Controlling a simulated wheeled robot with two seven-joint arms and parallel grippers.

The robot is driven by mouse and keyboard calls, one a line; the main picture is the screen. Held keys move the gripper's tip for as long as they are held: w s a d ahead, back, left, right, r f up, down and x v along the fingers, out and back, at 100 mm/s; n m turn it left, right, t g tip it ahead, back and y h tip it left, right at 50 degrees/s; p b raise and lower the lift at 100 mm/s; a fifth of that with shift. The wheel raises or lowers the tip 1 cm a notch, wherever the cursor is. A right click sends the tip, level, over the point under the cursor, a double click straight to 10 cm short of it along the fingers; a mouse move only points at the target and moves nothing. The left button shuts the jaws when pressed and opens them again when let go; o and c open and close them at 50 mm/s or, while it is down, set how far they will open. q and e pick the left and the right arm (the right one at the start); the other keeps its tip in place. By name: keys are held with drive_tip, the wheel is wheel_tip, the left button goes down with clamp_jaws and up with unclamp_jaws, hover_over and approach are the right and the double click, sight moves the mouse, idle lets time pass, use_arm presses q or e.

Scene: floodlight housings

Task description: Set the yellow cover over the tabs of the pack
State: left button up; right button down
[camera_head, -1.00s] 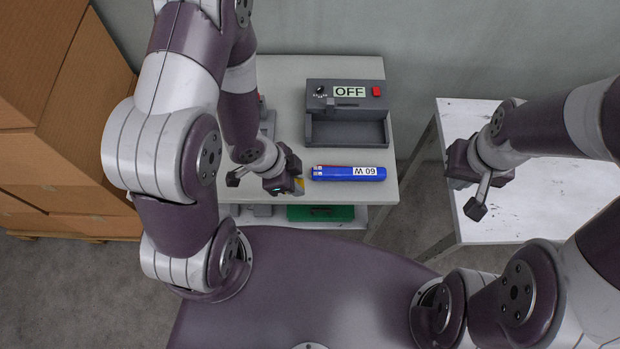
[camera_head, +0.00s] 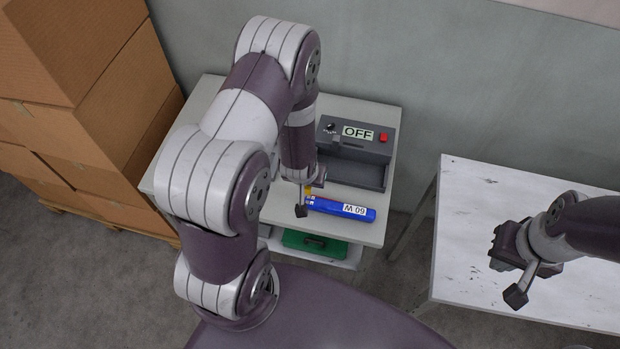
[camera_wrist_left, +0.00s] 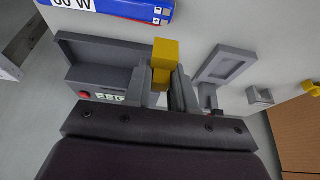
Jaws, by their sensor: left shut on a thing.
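The yellow cover (camera_wrist_left: 165,55) is clamped between the grey fingers of my left gripper (camera_wrist_left: 164,88), seen in the left wrist view. In the head view only a bit of yellow (camera_head: 309,190) shows beside that gripper, at the pack's left end. The pack is a blue bar marked 60 W (camera_head: 343,208), lying flat near the table's front edge. It also shows at the top of the left wrist view (camera_wrist_left: 120,8), with the cover just apart from its end in that picture. My right gripper (camera_head: 500,262) hangs over the white table; its fingers are unclear.
A grey tester (camera_head: 360,140) with an OFF sign, red button and open tray stands behind the pack. A green case (camera_head: 315,243) lies on the lower shelf. Grey fixtures (camera_wrist_left: 228,65) stand right in the wrist view. The right table (camera_head: 480,200) is bare.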

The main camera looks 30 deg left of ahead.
sight(308, 199)
use_arm(q)
drive_tip(key=shift+d, duration=0.1)
drive_tip(key=shift+f, duration=0.1)
wheel_tip(308, 199, down, 6)
drive_tip(key=b, duration=0.5)
drive_tip(key=shift+f, duration=0.15)
drive_tip(key=shift+f+b, duration=0.4)
drive_tip(key=shift+f, duration=0.05)
idle(1.1)
drive_tip(key=o, duration=1)
drive_tip(key=shift+c, duration=0.2)
